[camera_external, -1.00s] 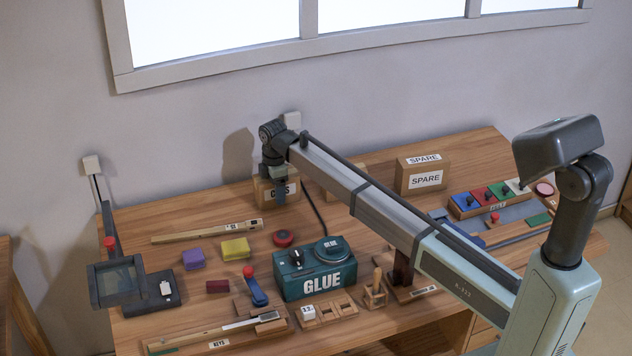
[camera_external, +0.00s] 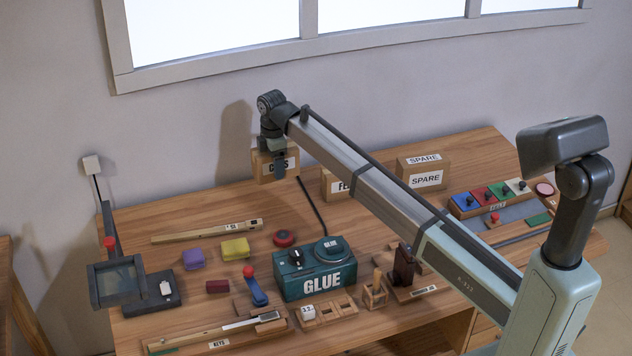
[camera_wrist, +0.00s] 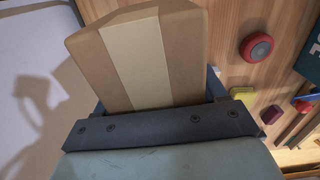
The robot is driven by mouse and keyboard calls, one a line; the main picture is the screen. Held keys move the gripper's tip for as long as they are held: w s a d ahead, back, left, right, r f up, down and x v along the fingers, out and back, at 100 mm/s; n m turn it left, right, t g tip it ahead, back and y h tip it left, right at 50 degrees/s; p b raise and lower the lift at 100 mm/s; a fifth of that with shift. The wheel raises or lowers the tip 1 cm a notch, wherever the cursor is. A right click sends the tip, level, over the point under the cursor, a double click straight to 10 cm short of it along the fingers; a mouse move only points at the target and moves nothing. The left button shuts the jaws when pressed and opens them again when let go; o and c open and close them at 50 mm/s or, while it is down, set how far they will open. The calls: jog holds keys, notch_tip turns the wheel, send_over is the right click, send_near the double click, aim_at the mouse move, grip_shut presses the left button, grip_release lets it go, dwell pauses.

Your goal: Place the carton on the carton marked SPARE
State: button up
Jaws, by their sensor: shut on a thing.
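My gripper (camera_external: 278,162) is shut on a brown carton (camera_external: 262,168) whose partly hidden label ends in "S". The carton hangs above the back of the table, upright as far as I can tell. In the wrist view the carton (camera_wrist: 188,55) fills the space ahead of the jaws, with a pale tape strip along it. The carton marked SPARE (camera_external: 408,184) stands at the back right of the table, with SPARE on its front and top. It is well to the right of my gripper, beyond my forearm.
Another carton (camera_external: 330,183), its label starting "FE", stands between, partly hidden by my forearm. A green GLUE box (camera_external: 290,287) sits mid-table with a cable running back. A red round button (camera_external: 283,238) is near it; the wrist view shows it too (camera_wrist: 256,48). Coloured switches (camera_external: 490,196) lie right of SPARE.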

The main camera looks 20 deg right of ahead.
jog(key=shift+d+r, duration=0.25)
jog(key=shift+r, duration=0.1)
jog(key=s+d+r, duration=0.1)
jog(key=d+r, duration=0.2)
jog(key=d, duration=0.9)
jog(key=s+d+r, duration=0.1)
jog(key=d+r, duration=0.2)
jog(key=d, duration=0.9)
notch_tip(320, 180, up, 5)
send_over(426, 159)
jog(key=shift+m, duration=0.3)
jog(key=shift+w+f, duration=0.1)
jog(key=shift+f, duration=4.85)
jog(key=shift+f, duration=0.15)
jog(key=o, duration=1.2)
notch_tip(426, 159, up, 12)
jog(key=shift+r, duration=0.15)
